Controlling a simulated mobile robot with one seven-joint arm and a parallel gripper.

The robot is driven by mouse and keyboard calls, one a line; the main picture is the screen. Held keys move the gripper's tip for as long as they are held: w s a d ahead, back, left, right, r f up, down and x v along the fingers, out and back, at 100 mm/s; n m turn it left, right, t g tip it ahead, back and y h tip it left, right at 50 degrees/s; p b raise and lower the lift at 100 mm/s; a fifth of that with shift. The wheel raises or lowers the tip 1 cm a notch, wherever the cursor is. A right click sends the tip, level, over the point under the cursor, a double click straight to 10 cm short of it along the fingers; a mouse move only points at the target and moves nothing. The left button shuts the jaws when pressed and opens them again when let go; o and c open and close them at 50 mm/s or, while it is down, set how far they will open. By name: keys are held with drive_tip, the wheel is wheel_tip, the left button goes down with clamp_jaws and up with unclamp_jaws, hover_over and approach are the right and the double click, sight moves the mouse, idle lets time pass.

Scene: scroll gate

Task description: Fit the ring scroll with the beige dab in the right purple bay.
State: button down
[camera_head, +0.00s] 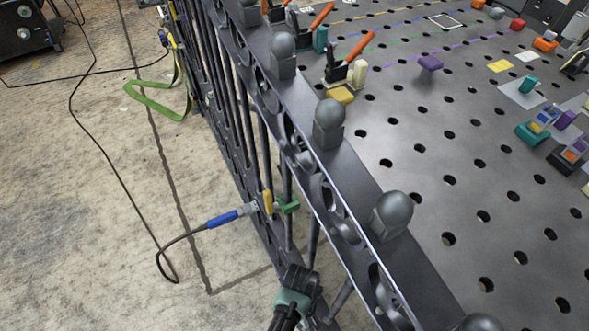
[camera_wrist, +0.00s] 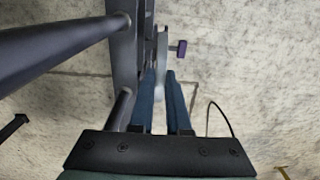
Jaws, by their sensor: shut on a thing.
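In the wrist view, my gripper (camera_wrist: 160,78) points its two blue fingers along a dark metal bar structure. A thin pale grey piece (camera_wrist: 161,88) is between the fingers; no ring shape or beige dab can be made out on it. A small purple block (camera_wrist: 178,48) on a short stem sticks out to the right just beyond the fingertips. I cannot tell whether it marks a bay. In the head view, the dark gate (camera_head: 262,140) has a yellow piece (camera_head: 267,201) and a green piece (camera_head: 288,205) at its bars. The right purple bay is not clearly identifiable.
A perforated metal surface (camera_head: 465,190) with clamps and small coloured blocks lies right of the gate. Round knobs (camera_head: 330,122) line the gate's upper edge. A blue plug (camera_head: 224,218) on a black cable lies beside the bars. Open floor (camera_head: 90,200) is at left.

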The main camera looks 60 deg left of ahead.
drive_tip(key=shift+w+f+b, duration=0.1)
drive_tip(key=shift+f+b, duration=1.25)
drive_tip(key=shift+f, duration=0.75)
drive_tip(key=shift+d+f+b, duration=0.1)
drive_tip(key=shift+f+b, duration=0.65)
drive_tip(key=shift+f, duration=0.75)
idle(1.5)
drive_tip(key=c, duration=0.8)
unclamp_jaws()
drive_tip(key=shift+r, duration=0.1)
wheel_tip(320, 180, up, 13)
drive_tip(key=p, duration=0.4)
